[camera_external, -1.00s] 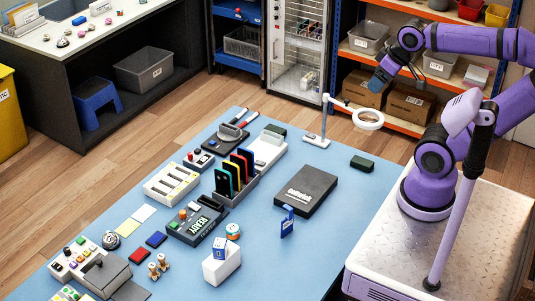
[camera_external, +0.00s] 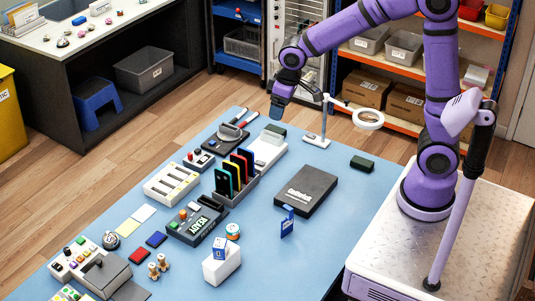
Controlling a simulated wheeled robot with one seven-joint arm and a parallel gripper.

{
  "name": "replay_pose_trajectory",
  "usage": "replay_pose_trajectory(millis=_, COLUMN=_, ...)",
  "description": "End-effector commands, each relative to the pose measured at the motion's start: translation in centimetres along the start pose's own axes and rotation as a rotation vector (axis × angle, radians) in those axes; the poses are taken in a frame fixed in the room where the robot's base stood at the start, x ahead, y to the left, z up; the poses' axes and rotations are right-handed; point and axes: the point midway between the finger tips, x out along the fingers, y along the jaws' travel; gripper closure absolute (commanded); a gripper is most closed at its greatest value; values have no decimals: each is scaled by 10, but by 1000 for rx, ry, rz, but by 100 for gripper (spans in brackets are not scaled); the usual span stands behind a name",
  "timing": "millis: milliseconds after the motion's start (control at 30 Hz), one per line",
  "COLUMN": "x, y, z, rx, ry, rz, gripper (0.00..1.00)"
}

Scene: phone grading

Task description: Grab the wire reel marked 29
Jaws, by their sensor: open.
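Two small copper-and-cream spools (camera_external: 157,266) that look like wire reels stand side by side near the front of the blue table (camera_external: 310,240). Any numbers on them are too small to read, so I cannot tell which is marked 29. My gripper (camera_external: 278,109) hangs pointing down in the air over the far part of the table, left of the magnifier lamp. It is open, with nothing visible in it, and well apart from the spools.
A phone rack (camera_external: 247,187), a dark flat box (camera_external: 306,191), a white block (camera_external: 221,265), a round tin (camera_external: 233,231) and a grey machine (camera_external: 108,275) stand on the table. The magnifier lamp (camera_external: 367,119) stands near my arm. The table's right side is mostly clear.

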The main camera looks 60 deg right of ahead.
Motion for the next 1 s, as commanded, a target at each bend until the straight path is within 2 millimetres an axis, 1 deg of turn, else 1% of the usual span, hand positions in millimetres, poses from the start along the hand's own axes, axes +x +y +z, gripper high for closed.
replay_pose_trajectory(millis=33, x=17, y=-9, z=-9, rx=-15, ry=-19, rz=-3, gripper=21)
replay_pose_trajectory(millis=100, x=39, y=-21, z=-21, rx=-32, ry=-35, rz=-7, gripper=21)
replay_pose_trajectory(millis=167, x=58, y=-32, z=-29, rx=-48, ry=-52, rz=-10, gripper=21)
replay_pose_trajectory(millis=333, x=116, y=-64, z=-48, rx=-92, ry=-94, rz=-17, gripper=21)
replay_pose_trajectory(millis=467, x=164, y=-90, z=-56, rx=-125, ry=-128, rz=-23, gripper=21)
replay_pose_trajectory(millis=500, x=179, y=-98, z=-57, rx=-135, ry=-138, rz=-24, gripper=21)
replay_pose_trajectory(millis=567, x=202, y=-110, z=-58, rx=-149, ry=-152, rz=-26, gripper=21)
replay_pose_trajectory(millis=600, x=217, y=-118, z=-58, rx=-159, ry=-162, rz=-28, gripper=21)
replay_pose_trajectory(millis=700, x=248, y=-134, z=-56, rx=-179, ry=-181, rz=-30, gripper=21)
replay_pose_trajectory(millis=800, x=272, y=-147, z=-53, rx=-193, ry=-195, rz=-32, gripper=21)
replay_pose_trajectory(millis=833, x=277, y=-149, z=-52, rx=-196, ry=-198, rz=-32, gripper=21)
replay_pose_trajectory(millis=900, x=286, y=-154, z=-51, rx=-201, ry=-203, rz=-33, gripper=21)
replay_pose_trajectory(millis=1000, x=293, y=-157, z=-50, rx=-204, ry=-206, rz=-33, gripper=21)
